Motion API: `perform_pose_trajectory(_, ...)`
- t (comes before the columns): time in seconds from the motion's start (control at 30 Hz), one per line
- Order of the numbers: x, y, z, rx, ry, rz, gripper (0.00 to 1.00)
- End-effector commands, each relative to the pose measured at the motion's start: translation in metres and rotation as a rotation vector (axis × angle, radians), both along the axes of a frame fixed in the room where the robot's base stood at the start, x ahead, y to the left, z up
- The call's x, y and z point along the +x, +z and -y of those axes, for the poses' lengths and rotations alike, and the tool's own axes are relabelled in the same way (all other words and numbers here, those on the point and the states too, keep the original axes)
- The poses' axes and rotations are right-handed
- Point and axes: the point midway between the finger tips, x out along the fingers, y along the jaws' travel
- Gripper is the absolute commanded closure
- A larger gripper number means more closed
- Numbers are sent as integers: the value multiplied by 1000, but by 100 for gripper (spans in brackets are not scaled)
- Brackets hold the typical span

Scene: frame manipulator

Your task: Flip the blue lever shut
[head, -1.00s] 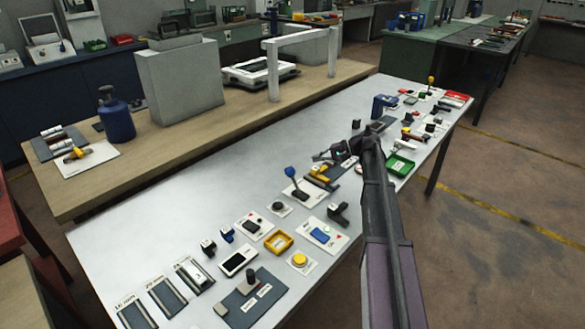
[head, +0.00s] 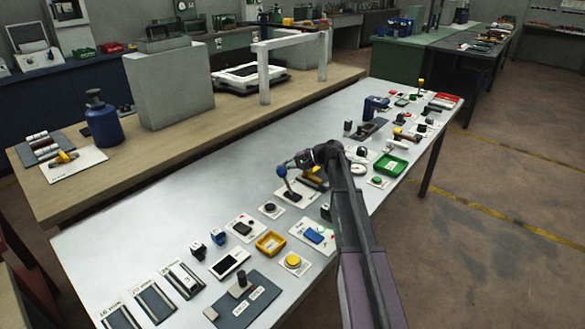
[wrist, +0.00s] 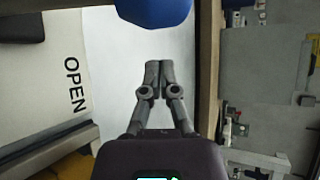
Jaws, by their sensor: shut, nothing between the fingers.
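The blue lever is a dark stick with a blue ball knob (head: 281,170), standing on a white plate (head: 281,194) near the middle of the grey table. The stick leans up and to the left. My gripper (head: 286,164) is shut and empty, right by the knob, coming from the right. In the wrist view the blue knob (wrist: 152,10) is at the top edge, partly cut off. My closed fingertips (wrist: 159,66) point at it with a visible gap in the picture. A white surface printed OPEN (wrist: 74,85) shows at the left. I cannot tell whether finger and knob touch.
Just right of the lever is a yellow-handled device (head: 314,182), partly behind my arm. A black round knob (head: 269,208) is on a plate in front. A yellow frame (head: 270,243) and other small fixtures crowd the near table. The table left of the lever is bare.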

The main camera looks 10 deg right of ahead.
Motion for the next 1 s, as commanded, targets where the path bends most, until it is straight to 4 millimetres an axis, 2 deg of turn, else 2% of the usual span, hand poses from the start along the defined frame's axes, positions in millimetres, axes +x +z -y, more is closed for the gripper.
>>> perform_pose_trajectory(0.1,-17,8,-1,-1,-2,1,100)
perform_pose_trajectory(0.33,-34,15,-2,-1,-3,1,100)
perform_pose_trajectory(1.0,-38,15,-4,2,1,6,100)
